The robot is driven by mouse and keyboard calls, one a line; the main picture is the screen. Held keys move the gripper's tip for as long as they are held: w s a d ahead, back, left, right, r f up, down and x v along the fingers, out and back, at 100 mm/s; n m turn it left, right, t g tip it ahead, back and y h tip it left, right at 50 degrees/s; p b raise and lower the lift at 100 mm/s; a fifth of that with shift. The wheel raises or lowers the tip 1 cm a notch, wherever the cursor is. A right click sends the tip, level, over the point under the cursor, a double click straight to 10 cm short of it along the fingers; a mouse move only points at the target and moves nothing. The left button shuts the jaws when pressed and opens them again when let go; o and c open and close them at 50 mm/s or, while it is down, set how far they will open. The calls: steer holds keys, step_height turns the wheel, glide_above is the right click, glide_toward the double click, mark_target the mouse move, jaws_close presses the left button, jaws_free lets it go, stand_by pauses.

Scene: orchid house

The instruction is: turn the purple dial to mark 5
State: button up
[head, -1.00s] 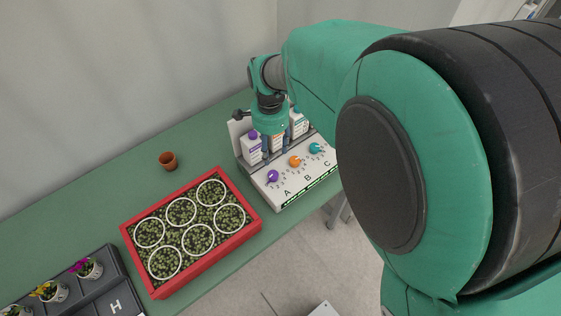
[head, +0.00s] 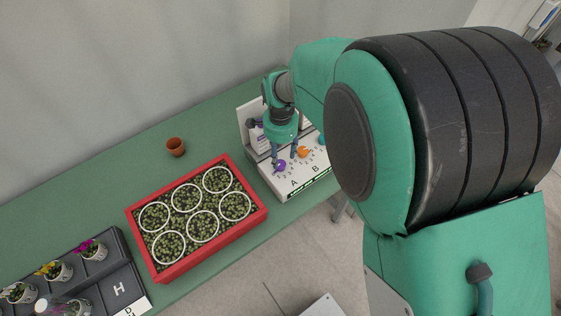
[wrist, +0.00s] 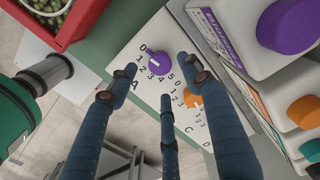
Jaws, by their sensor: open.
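The purple dial (head: 280,166) is at the left end of the white control panel, above the letter A. My gripper (head: 284,152) is over the dial in the head view. In the wrist view my open gripper (wrist: 157,78) has its fingers spread around the dial, with nothing held. I cannot tell whether any finger touches it.
An orange dial (head: 303,152) is close beside the purple one, and a teal dial (head: 322,139) is partly hidden by my arm. Labelled bottles stand behind the dials.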

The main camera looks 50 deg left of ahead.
mark_target(280, 163)
steer(key=shift+f+b, duration=0.3)
steer(key=shift+f, duration=2.05)
steer(key=c, duration=1.2)
